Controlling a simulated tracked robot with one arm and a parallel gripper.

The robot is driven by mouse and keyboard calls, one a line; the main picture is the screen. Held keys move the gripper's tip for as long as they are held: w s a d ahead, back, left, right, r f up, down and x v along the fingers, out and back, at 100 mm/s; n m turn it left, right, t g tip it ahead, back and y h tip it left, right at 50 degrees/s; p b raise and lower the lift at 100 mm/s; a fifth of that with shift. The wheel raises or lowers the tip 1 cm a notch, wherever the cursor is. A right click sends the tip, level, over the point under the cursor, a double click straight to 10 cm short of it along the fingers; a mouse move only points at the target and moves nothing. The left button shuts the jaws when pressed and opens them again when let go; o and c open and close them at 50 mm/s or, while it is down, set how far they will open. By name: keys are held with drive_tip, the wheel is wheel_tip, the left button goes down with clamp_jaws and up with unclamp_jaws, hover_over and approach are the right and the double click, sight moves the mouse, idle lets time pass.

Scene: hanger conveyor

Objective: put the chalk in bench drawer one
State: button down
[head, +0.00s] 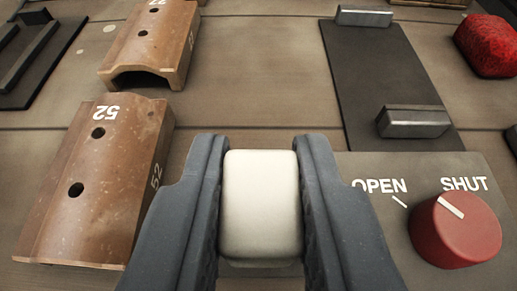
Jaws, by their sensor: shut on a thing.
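My gripper (261,195) is shut on a white block with rounded edges, which I take to be the chalk (261,200). It sits between the two dark blue-grey fingers, in the lower middle of the head view. The fingers and the chalk hide part of the wooden bench top below. I cannot tell how high the chalk is above it. No drawer marked one can be made out.
Brown curved blocks, one marked 52 (100,185) and another behind it (152,45), lie at left. A dark plate (385,75) with two metal bars is at right, near a red lump (488,43). A red knob (456,235) sits on an OPEN/SHUT panel (395,225).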

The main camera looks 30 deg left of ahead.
sight(261, 214)
drive_tip(key=shift+w+a+f, duration=0.15)
drive_tip(key=shift+w+a, duration=0.2)
drive_tip(key=shift+w, duration=0.25)
drive_tip(key=shift+f+b, duration=0.5)
drive_tip(key=shift+f, duration=0.95)
drive_tip(key=shift+f, duration=0.2)
drive_tip(key=c, duration=1.3)
unclamp_jaws()
drive_tip(key=shift+s, duration=0.1)
drive_tip(key=shift+d, duration=0.1)
drive_tip(key=f+p+v, duration=0.1)
drive_tip(key=p+v, duration=0.1)
drive_tip(key=v, duration=1.1)
drive_tip(key=shift+s+d, duration=0.3)
drive_tip(key=shift+s, duration=0.15)
